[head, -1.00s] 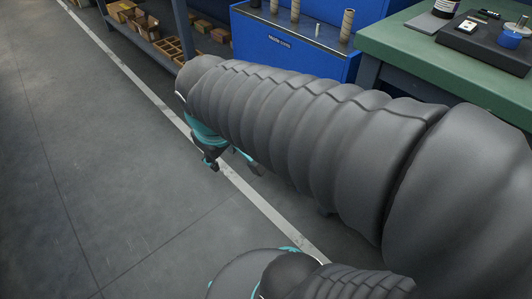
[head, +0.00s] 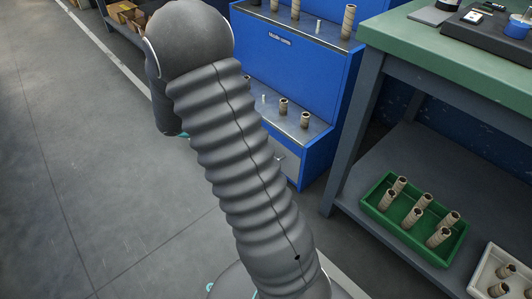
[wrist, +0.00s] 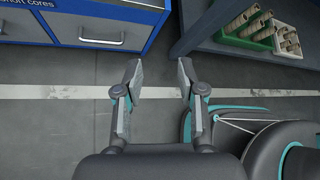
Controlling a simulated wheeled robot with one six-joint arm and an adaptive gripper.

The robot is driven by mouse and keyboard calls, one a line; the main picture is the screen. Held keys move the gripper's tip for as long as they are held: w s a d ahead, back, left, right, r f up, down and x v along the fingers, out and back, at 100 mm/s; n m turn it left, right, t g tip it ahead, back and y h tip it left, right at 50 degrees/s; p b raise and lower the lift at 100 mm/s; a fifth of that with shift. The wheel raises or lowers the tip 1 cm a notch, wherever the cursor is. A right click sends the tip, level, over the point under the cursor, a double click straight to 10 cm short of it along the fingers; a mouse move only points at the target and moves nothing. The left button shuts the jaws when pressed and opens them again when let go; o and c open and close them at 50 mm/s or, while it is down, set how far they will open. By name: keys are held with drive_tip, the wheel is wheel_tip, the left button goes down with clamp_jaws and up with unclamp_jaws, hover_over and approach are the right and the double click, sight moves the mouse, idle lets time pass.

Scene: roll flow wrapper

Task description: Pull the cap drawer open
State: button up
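In the wrist view, a grey drawer front (wrist: 100,30) with a bar handle (wrist: 98,41) is set in the blue cabinet (wrist: 160,22) at upper left. A second grey front (wrist: 18,25) is beside it, cut by the frame's left edge. I read no cap label on either, so I cannot tell which is the cap drawer. In the head view, a drawer handle (head: 280,158) shows low on the blue cabinet (head: 315,150), partly behind my arm. My gripper (wrist: 160,75) is open and empty, apart from the drawers, over the floor. My arm hides it in the head view.
A green-topped bench (head: 440,62) stands right of the cabinet. Its lower shelf (head: 350,195) holds a green tray (head: 405,229) of cores and a white tray (head: 478,272). Cores stand on the cabinet's ledges. Grey floor (head: 70,150) at left is clear.

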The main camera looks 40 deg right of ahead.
drive_tip(key=w+d+f+n+t+h+b, duration=0.1)
drive_tip(key=w+d+f+n+t+h, duration=0.2)
drive_tip(key=f+n, duration=0.75)
drive_tip(key=w+d+f+n+t+h+b, duration=0.15)
drive_tip(key=w+d+f+n, duration=0.35)
drive_tip(key=f, duration=1.1)
drive_tip(key=shift+n+g, duration=0.25)
drive_tip(key=shift+g, duration=0.1)
drive_tip(key=x, duration=1)
drive_tip(key=shift+s+d+r, duration=0.15)
drive_tip(key=shift+s, duration=0.15)
clamp_jaws()
